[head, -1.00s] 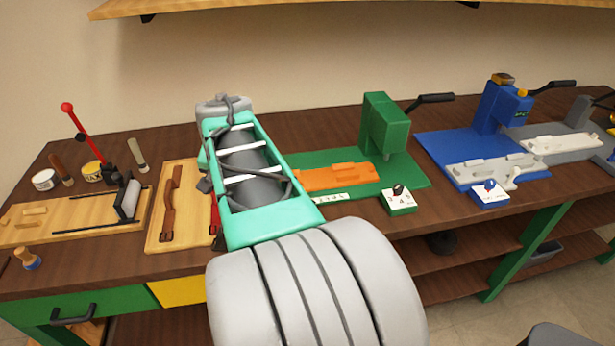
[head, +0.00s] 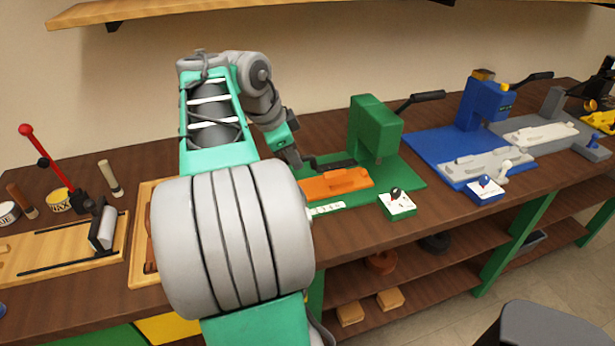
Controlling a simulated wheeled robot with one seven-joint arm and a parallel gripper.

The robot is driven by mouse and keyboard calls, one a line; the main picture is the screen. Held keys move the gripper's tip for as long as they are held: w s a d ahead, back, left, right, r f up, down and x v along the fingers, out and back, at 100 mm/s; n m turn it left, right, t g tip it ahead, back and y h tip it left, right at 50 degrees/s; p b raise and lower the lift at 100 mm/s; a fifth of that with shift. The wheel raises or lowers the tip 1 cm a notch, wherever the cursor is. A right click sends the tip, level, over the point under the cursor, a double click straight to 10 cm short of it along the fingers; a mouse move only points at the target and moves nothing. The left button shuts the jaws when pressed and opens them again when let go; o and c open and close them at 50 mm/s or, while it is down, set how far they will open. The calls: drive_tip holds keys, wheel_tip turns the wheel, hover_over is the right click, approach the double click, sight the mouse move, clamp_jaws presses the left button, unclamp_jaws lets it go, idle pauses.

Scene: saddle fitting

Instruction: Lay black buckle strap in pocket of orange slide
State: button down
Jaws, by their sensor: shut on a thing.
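The orange slide (head: 337,184) lies on the green press base, left of and in front of the green press column. The pocket's detail is too small to make out. My gripper (head: 303,163) is just behind and left of the slide, its fingers small and partly dark against the base. It is shut on the black buckle strap (head: 338,165), which extends to the right from the fingers, along the back edge of the slide. The strap appears to be above or behind the slide; whether it touches the slide I cannot tell.
The green press (head: 374,130) with a black lever stands right of the slide. A small switch box (head: 397,206) is at its front right. A blue press (head: 483,108) stands farther right. My arm covers part of the wooden board (head: 142,240) on the left.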

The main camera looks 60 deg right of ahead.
drive_tip(key=d+f, duration=0.6)
drive_tip(key=d, duration=0.1)
drive_tip(key=shift+d+f, duration=0.25)
drive_tip(key=shift+f, duration=0.1)
drive_tip(key=shift+d+f, duration=0.15)
drive_tip(key=shift+f, duration=0.8)
drive_tip(key=shift+d+f, duration=0.15)
drive_tip(key=shift+f, duration=0.75)
drive_tip(key=c, duration=1.5)
unclamp_jaws()
drive_tip(key=shift+o, duration=0.6)
